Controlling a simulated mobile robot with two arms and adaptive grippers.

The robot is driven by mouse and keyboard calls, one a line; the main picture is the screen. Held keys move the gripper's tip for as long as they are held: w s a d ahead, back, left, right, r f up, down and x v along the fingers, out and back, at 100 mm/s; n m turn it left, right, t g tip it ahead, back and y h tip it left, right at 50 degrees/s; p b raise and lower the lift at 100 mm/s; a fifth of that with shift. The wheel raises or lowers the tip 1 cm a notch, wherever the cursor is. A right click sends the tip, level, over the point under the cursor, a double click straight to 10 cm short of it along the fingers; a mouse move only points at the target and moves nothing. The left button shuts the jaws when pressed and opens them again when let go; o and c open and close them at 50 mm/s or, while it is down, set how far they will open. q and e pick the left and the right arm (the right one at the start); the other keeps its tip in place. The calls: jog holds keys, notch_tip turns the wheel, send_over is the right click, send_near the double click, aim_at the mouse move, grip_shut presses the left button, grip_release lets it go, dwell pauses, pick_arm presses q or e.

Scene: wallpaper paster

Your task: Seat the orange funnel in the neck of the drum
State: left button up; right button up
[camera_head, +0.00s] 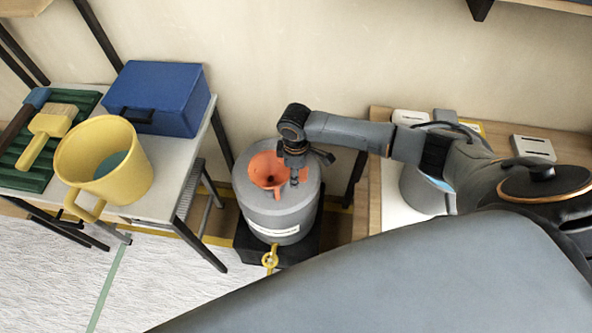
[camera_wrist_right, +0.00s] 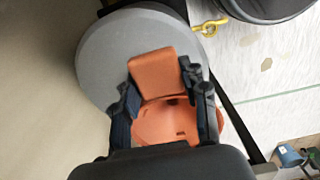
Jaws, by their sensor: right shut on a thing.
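The grey drum (camera_head: 285,218) stands upright on a dark stand, with a yellow tap (camera_head: 270,260) low on its front. The orange funnel (camera_head: 266,168) is over the drum's top, its wide mouth facing up. My right gripper (camera_head: 295,174) reaches it from the right and is shut on it. In the right wrist view the gripper (camera_wrist_right: 166,104) has a finger on each side of the orange funnel (camera_wrist_right: 160,76), with the drum's grey top (camera_wrist_right: 105,62) behind it. The drum's neck is hidden, so I cannot tell whether the spout is inside it. My left gripper is out of view.
At left, a table (camera_head: 185,170) holds a yellow jug (camera_head: 85,150), a blue box (camera_head: 165,95) and a brush (camera_head: 48,130) on a green tray (camera_head: 35,178). At right, a wooden bench (camera_head: 375,165) holds a grey bucket (camera_head: 420,190) partly behind my arm. The wall is close behind.

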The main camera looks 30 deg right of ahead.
jog(key=shift+f+b, duration=0.5)
jog(key=shift+f, duration=0.55)
jog(key=o, duration=1.5)
jog(key=shift+c, duration=0.2)
notch_tip(320, 180, up, 12)
jog(key=shift+r, duration=0.1)
